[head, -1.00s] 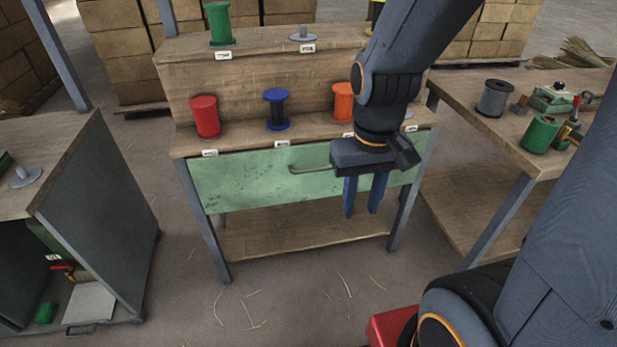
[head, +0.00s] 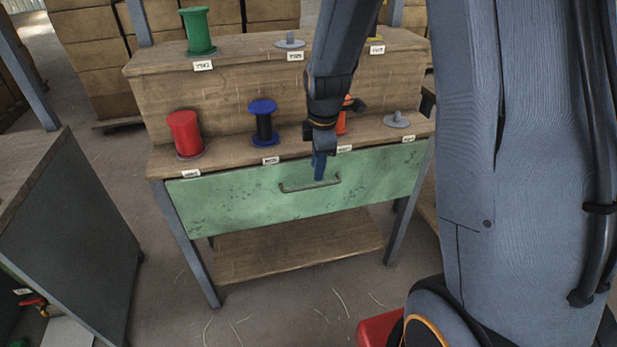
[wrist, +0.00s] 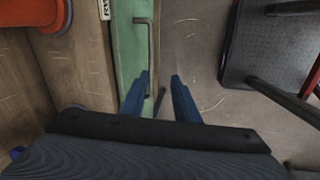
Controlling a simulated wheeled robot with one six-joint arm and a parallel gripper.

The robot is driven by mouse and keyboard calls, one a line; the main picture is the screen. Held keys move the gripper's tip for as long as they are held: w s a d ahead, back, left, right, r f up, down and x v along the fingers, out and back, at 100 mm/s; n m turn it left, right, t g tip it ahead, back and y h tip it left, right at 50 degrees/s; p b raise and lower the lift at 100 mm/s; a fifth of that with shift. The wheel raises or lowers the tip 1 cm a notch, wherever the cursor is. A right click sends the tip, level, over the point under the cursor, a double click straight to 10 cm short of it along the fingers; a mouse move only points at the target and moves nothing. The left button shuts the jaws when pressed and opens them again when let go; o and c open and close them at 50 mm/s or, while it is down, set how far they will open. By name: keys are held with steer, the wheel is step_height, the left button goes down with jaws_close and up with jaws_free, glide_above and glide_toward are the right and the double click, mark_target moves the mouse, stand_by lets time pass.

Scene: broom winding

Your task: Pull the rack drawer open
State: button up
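The green rack drawer (head: 235,197) sits below the rack's lower shelf, its front level with the legs; it looks shut. Its thin metal bar handle (head: 296,188) is at the middle of the front. My gripper (head: 319,170) points down at the handle, over its right half. In the wrist view the two blue fingers of my gripper (wrist: 160,82) are apart with nothing held between them. The handle (wrist: 150,50) shows just ahead of the fingertips, nearer the left finger. Whether a finger touches it I cannot tell.
Red (head: 185,134), blue-black (head: 263,122) and orange spools stand on the lower shelf above the drawer, the orange one partly behind my gripper. A green spool (head: 197,31) is on the top shelf. A grey cabinet (head: 75,235) stands at left.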

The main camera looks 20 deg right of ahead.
mark_target(313, 186)
steer(key=shift+n, duration=0.7)
steer(key=shift+w+f, duration=0.6)
steer(key=shift+f, duration=0.85)
steer(key=shift+w+f, duration=0.6)
steer(key=shift+f, duration=0.8)
steer(key=shift+w+f, duration=0.6)
steer(key=shift+f, duration=0.85)
jaws_close()
